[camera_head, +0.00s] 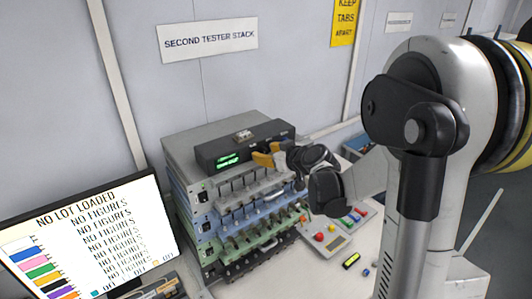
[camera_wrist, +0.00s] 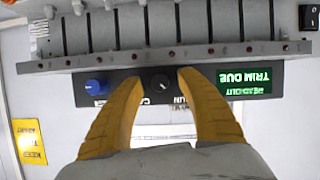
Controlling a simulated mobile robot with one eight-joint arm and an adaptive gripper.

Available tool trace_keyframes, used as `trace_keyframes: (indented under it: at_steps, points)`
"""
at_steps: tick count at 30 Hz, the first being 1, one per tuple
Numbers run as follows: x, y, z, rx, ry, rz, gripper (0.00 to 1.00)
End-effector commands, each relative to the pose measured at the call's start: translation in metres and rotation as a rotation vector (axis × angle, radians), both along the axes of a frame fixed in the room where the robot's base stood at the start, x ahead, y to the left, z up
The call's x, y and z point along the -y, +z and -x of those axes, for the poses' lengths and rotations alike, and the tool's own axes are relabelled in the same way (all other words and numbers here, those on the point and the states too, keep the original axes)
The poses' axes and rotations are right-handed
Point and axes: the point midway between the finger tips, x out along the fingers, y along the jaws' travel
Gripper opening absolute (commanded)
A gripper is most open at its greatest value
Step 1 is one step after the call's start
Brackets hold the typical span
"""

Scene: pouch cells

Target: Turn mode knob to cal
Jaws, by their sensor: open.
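The dark readout box (camera_head: 205,155) sits on top of the tester stack and shows a lit green display (camera_head: 228,159). In the wrist view, which is upside down, a black knob (camera_wrist: 160,84) with a pale mark is on the box's dark front. Partly covered lettering beside it seems to read CAL and RUN. My gripper (camera_wrist: 161,77) is open, its yellow fingers on either side of the black knob. I cannot tell whether they touch it. In the head view my gripper (camera_head: 268,158) is at the box's front and hides the knob.
A blue knob (camera_wrist: 95,87) sits beside my finger on the same panel. The display (camera_wrist: 250,82) reads TRIM DUE. Slotted tester trays (camera_head: 255,195) are stacked below the box. A monitor (camera_head: 95,235) stands at left, and a button panel (camera_head: 325,240) lies at right.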

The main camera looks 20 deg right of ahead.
Motion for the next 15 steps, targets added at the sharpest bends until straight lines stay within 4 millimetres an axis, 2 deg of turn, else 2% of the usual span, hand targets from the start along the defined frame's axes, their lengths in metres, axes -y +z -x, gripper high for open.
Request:
trace_keyframes:
  at_steps: [2, 6, 15]
  points:
    - [0.0001, 0.0001, 0.0002, 0.0, 0.0, 0.0, 0.43]
    - [0.0001, 0.0001, 0.0003, 0.0, 0.0, 0.0, 0.01]
    - [0.0002, 0.0001, 0.0002, 0.0, 0.0, 0.0, 0.0]
